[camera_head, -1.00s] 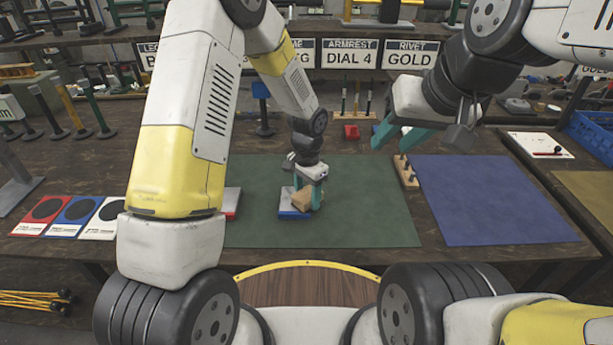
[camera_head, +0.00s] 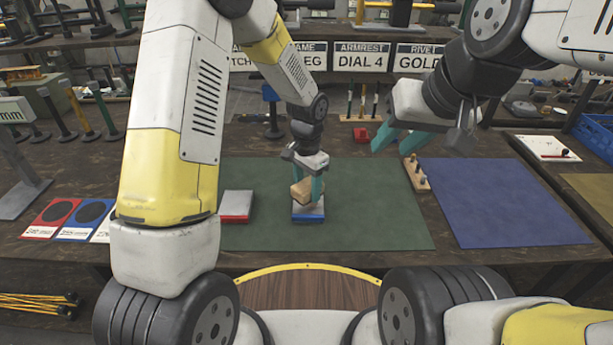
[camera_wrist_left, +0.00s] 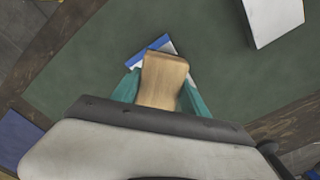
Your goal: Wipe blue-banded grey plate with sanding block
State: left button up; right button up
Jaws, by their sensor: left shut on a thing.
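The blue-banded grey plate (camera_head: 309,213) lies on the green mat, its blue band along the near edge. My left gripper (camera_head: 308,187) is shut on the wooden sanding block (camera_head: 301,191), over the back left part of the plate. The block seems tilted; whether it touches the plate is unclear. In the left wrist view the block (camera_wrist_left: 163,82) sits between the teal fingers and hides most of the plate (camera_wrist_left: 166,45). My right gripper (camera_head: 401,142) is open and empty, above the back of the table near the blue mat.
A red-banded grey plate (camera_head: 236,205) lies left of the blue-banded one. The green mat (camera_head: 385,215) is clear on the right. A wooden peg strip (camera_head: 417,174) lies between it and the blue mat (camera_head: 510,205). Colored cards (camera_head: 82,219) lie at the left.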

aim_at(307, 185)
pick_arm(q)
jog(key=shift+r, duration=1.85)
